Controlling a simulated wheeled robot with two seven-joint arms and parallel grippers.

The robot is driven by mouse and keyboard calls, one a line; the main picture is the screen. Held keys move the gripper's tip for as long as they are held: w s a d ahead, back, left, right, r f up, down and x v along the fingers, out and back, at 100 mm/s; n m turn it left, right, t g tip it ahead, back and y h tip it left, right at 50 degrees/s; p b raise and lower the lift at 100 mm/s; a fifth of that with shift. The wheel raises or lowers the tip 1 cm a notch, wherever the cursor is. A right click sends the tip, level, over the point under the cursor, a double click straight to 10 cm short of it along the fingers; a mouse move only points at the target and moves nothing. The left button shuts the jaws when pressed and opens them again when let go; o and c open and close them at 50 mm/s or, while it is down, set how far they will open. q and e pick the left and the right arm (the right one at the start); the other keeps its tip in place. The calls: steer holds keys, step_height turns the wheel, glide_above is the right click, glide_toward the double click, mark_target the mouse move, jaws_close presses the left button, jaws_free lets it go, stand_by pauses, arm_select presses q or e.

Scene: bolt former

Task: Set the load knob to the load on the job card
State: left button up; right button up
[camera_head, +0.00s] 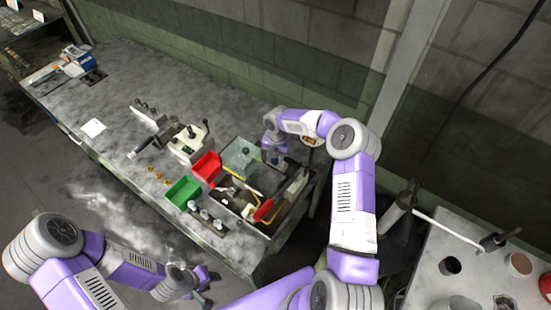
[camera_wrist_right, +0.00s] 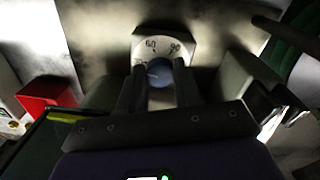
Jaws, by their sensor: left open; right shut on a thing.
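The load knob (camera_wrist_right: 158,75) is a round blue knob on a pale dial plate (camera_wrist_right: 147,42) in the right wrist view. The figures 60 and 90 show on the plate; another mark at its left is partly hidden. A small pale mark shows on the knob, but its exact setting cannot be read. My right gripper (camera_wrist_right: 160,82) is shut on the knob, one finger on each side; in the head view the right gripper (camera_head: 277,158) is at the bench's right end. My left gripper (camera_head: 203,290) is open and empty off the bench's front edge. A white card (camera_head: 93,127) lies on the bench, its writing illegible.
A red bin (camera_head: 207,166), a green bin (camera_head: 182,191) and a tray of tools (camera_head: 235,204) stand left of and in front of my right gripper. The bench's middle left is mostly clear. A second table (camera_head: 430,285) stands at right.

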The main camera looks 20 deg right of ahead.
steer(key=m+b, duration=0.2)
steer(key=m, duration=0.2)
steer(key=m+b, duration=0.2)
steer(key=m, duration=0.3)
steer(key=shift+m, duration=0.4)
steer(key=m+b, duration=0.1)
steer(key=m, duration=0.4)
steer(key=shift+m+h, duration=0.3)
steer(key=m+b, duration=0.1)
steer(key=m, duration=0.3)
steer(key=shift+s+a+m, duration=0.1)
steer(key=shift+m, duration=0.3)
steer(key=o, duration=1)
steer(key=shift+o, duration=0.2)
